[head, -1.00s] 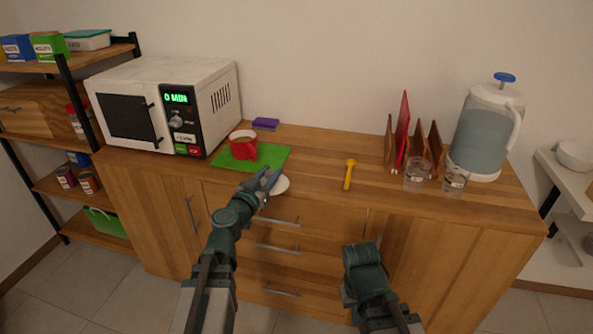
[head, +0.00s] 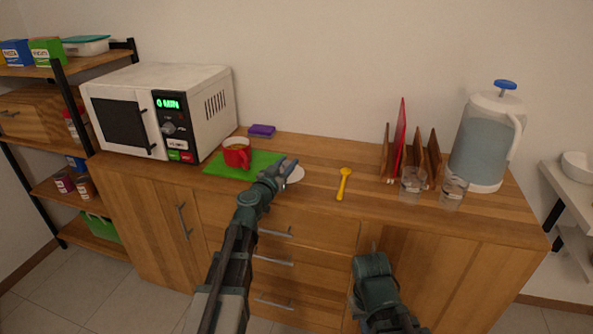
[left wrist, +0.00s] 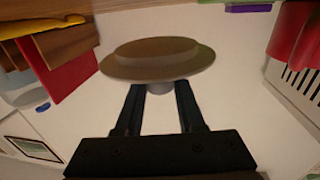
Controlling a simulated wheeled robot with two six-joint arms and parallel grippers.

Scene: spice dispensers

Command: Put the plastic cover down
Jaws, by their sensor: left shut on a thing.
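The plastic cover is a round, pale disc in the head view (head: 295,174), at the fingertips of my left gripper (head: 285,168). In the left wrist view the cover (left wrist: 158,58) looks brownish, with a raised middle and a short knob. My left gripper (left wrist: 160,90) is shut on that knob. The cover is over the front part of the counter, right of the green mat; I cannot tell whether it touches the wood.
A red mug (head: 236,155) stands on the green mat (head: 262,159), beside the microwave (head: 185,95). A yellow spoon (head: 343,184), glasses (head: 412,182), a wooden rack (head: 416,155) and a water jug (head: 485,140) are to the right. A purple sponge (head: 262,131) lies behind.

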